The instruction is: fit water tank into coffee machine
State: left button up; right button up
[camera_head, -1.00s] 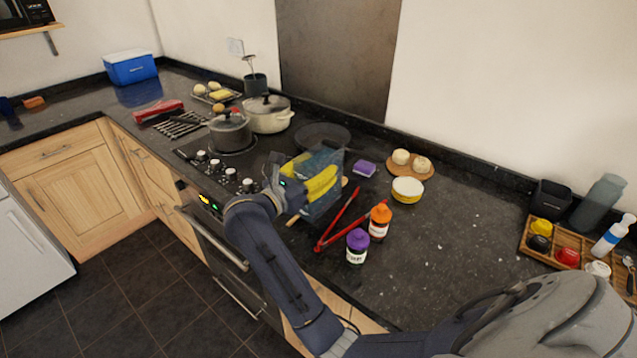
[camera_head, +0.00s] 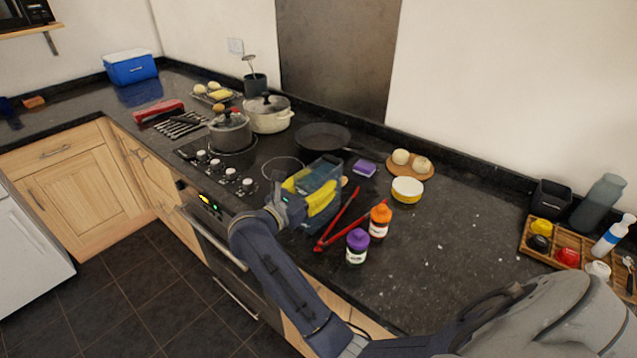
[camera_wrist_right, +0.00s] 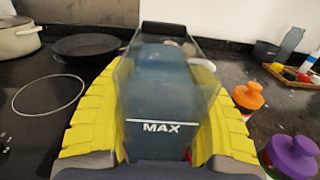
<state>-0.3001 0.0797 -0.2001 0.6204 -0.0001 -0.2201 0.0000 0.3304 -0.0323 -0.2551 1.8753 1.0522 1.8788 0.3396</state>
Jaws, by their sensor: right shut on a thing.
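The water tank (camera_head: 320,172) is a translucent blue-grey container with a MAX mark, which shows in the right wrist view (camera_wrist_right: 160,100). My right gripper (camera_head: 309,190) is shut on the tank, with a yellow-padded finger on each side of it. The tank is over the counter between the hob and the red tongs. From these views I cannot tell its exact height above the counter. I see no coffee machine in either view. My left gripper is not in view.
Red tongs (camera_head: 338,222), an orange-capped bottle (camera_head: 380,222) and a purple-capped jar (camera_head: 357,246) stand or lie right of the tank. A frying pan (camera_head: 323,137) and purple sponge (camera_head: 364,168) are behind.

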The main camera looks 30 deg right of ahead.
aim_at(302, 195)
jog(key=o, duration=1.5)
jog(key=v, duration=0.4)
jog(key=shift+r, duration=0.1)
jog(key=shift+o, duration=0.9)
jog(key=shift+s+a, duration=0.25)
jog(key=shift+a, duration=0.45)
